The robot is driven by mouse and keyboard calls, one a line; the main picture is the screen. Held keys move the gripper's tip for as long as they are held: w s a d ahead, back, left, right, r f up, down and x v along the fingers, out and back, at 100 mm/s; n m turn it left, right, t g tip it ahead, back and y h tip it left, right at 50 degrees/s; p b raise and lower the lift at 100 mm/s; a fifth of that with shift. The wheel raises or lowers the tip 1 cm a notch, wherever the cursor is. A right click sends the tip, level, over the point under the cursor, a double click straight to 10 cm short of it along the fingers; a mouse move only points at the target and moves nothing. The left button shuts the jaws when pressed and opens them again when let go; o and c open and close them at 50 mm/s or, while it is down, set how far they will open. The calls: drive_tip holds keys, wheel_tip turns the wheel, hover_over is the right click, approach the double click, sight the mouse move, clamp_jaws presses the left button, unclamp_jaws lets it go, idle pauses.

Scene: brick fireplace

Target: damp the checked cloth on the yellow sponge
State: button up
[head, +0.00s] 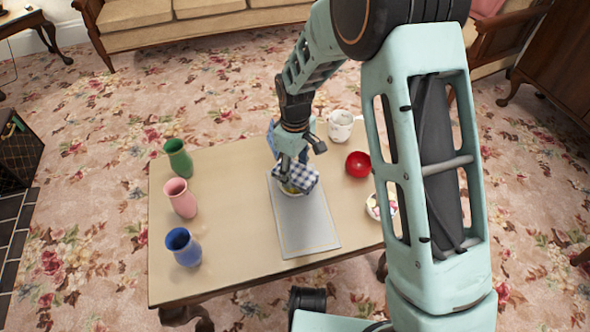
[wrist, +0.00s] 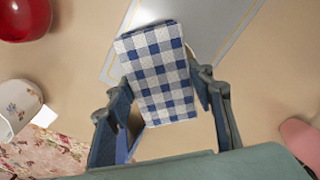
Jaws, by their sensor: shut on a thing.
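The blue-and-white checked cloth (head: 297,176) is held in my gripper (head: 291,164) over the far end of a grey mat (head: 305,228). In the wrist view the cloth (wrist: 158,72) lies between the two fingers of my gripper (wrist: 163,88) and reaches out past them over the mat (wrist: 215,30). A small yellow patch (head: 290,189), probably the sponge, with a pale rim around it, shows just under the cloth in the head view. The cloth hides most of it, and I cannot tell whether they touch. The wrist view does not show the sponge.
On the table (head: 225,250), green (head: 178,158), pink (head: 180,198) and blue (head: 184,247) vases stand left. The table between vases and mat is clear.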

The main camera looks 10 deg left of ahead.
sight(295, 171)
idle(0.4)
drive_tip(key=shift+r+p, duration=2.75)
drive_tip(key=shift+r, duration=0.75)
drive_tip(key=d+r+m, duration=0.7)
drive_tip(key=d+r, duration=0.2)
drive_tip(key=d, duration=0.2)
drive_tip(key=d+r+m, duration=0.6)
drive_tip(key=d+r, duration=0.2)
drive_tip(key=d, duration=0.4)
wheel_tip(295, 171, up, 20)
drive_tip(key=s+p, duration=0.1)
drive_tip(key=p, duration=3)
drive_tip(key=shift+s+a+r, duration=0.2)
drive_tip(key=shift+s+r, duration=0.05)
drive_tip(key=shift+s, duration=0.05)
